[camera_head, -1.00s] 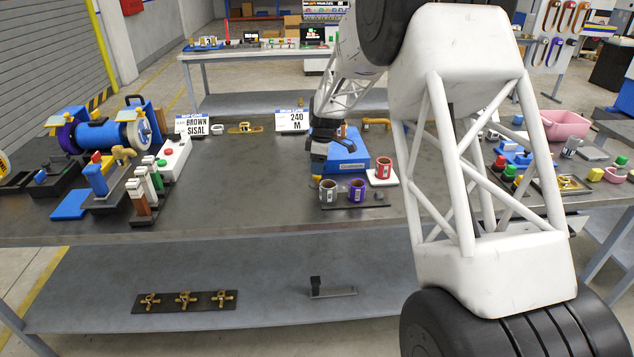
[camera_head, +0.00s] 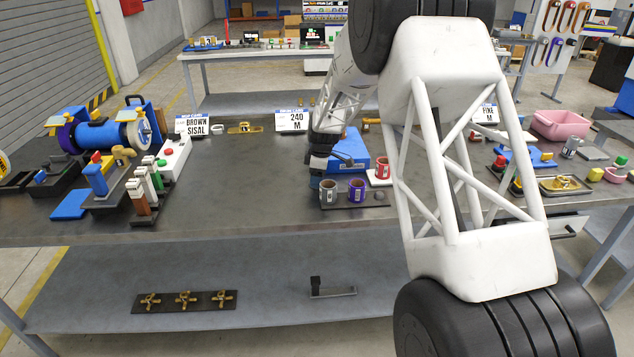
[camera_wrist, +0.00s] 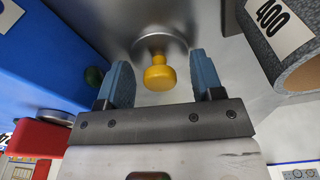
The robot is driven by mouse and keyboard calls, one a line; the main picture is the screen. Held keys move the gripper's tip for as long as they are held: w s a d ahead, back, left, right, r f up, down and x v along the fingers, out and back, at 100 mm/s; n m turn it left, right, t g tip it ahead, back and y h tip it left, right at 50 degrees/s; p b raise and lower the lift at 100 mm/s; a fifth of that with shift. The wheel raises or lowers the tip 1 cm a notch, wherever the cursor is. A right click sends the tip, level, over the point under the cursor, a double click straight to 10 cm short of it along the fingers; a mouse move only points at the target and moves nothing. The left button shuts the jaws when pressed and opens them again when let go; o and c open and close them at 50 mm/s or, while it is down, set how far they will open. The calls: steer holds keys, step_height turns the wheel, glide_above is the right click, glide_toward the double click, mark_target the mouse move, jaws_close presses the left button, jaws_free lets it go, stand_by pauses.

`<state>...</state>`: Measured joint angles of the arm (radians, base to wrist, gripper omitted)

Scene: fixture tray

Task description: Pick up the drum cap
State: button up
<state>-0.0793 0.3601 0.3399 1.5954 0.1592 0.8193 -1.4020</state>
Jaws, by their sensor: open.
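The drum cap appears to be the yellow knob on a round shiny metal base (camera_wrist: 158,74), in the upper middle of the wrist view. My gripper (camera_wrist: 160,66) is open, with one blue finger on each side of the knob. Gaps show between the knob and both fingers, and nothing is held. In the head view my gripper (camera_head: 316,180) is low over the bench, left of the blue box (camera_head: 349,150) and close to the grey roll (camera_head: 328,192). The cap is hidden there behind my gripper.
The blue box (camera_wrist: 45,60) is close on the left of the wrist view. The grey roll labelled 400 (camera_wrist: 285,50) is close on the right. A purple roll (camera_head: 356,190) and a red roll (camera_head: 382,168) stand nearby. The bench left of my gripper (camera_head: 250,180) is clear.

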stand_by(0.4)
steer(key=c, duration=1)
steer(key=shift+r, duration=0.15)
steer(key=shift+r, duration=4.9)
steer(key=shift+w, duration=0.15)
steer(key=w+d+r, duration=0.3)
steer(key=w, duration=0.4)
steer(key=w+d+r, duration=0.3)
steer(key=w+d, duration=0.1)
steer(key=w, duration=0.3)
steer(key=w+d+r, duration=0.3)
steer(key=w+d, duration=0.1)
steer(key=w, duration=0.4)
steer(key=shift+r, duration=0.3)
steer(key=shift+w, duration=0.1)
